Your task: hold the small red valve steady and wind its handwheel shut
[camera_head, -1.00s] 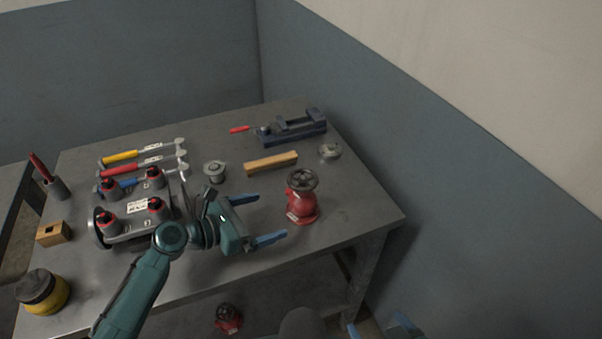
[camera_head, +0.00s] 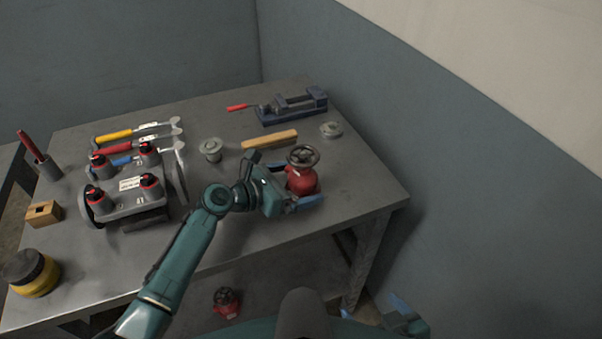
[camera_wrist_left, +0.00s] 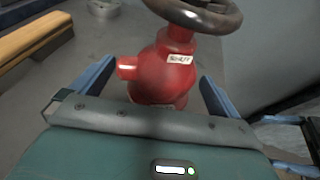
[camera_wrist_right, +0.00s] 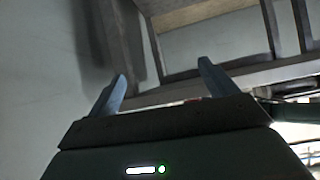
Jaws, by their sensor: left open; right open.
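The small red valve (camera_head: 302,181) stands upright on the table, with a dark handwheel (camera_head: 303,156) on top. The valve body also shows in the left wrist view (camera_wrist_left: 165,75), with a white label and a side stub, and its handwheel (camera_wrist_left: 200,14) is cut off by the top edge. My left gripper (camera_head: 299,186) is open, with its blue fingers on either side of the valve body; I cannot tell whether they touch it. My right gripper (camera_wrist_right: 163,82) is open and empty, low beside the table; in the head view it shows at the bottom edge (camera_head: 385,318).
A wooden block (camera_head: 270,139), a vise (camera_head: 292,107) and a small grey fitting (camera_head: 331,129) lie behind the valve. Another red valve (camera_head: 227,302) sits below the tabletop. The table's right front is clear.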

